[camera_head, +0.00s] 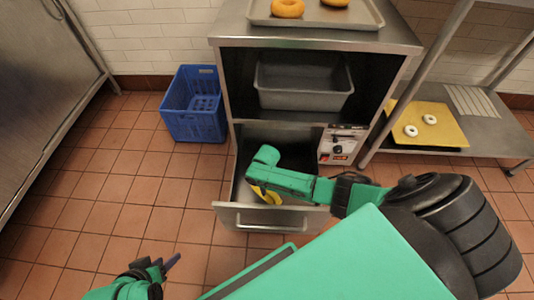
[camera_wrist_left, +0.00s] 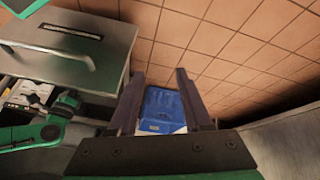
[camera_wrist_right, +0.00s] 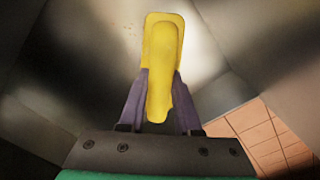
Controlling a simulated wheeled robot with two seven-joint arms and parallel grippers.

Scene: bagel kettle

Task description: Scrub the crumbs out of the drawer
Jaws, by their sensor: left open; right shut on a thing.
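The metal drawer (camera_head: 232,218) is pulled open at the bottom of the steel cabinet in the head view. My right arm reaches over it. My right gripper (camera_wrist_right: 160,80) is shut on the handle of a yellow scrubber (camera_wrist_right: 163,38), held inside the drawer near its metal walls. A bit of the scrubber also shows below the arm in the head view (camera_head: 268,196). A few faint specks, perhaps crumbs, show left of it in the right wrist view. Whether the scrubber touches the drawer floor is unclear. My left gripper (camera_wrist_left: 159,85) is open and empty, outside the drawer over the floor.
A blue crate (camera_head: 195,105) stands on the tiles left of the cabinet. A grey bin (camera_head: 303,98) sits on the shelf above the drawer. A tray (camera_head: 315,20) with bagels is on top. A rack with a yellow board (camera_head: 425,125) stands right. Floor at left is clear.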

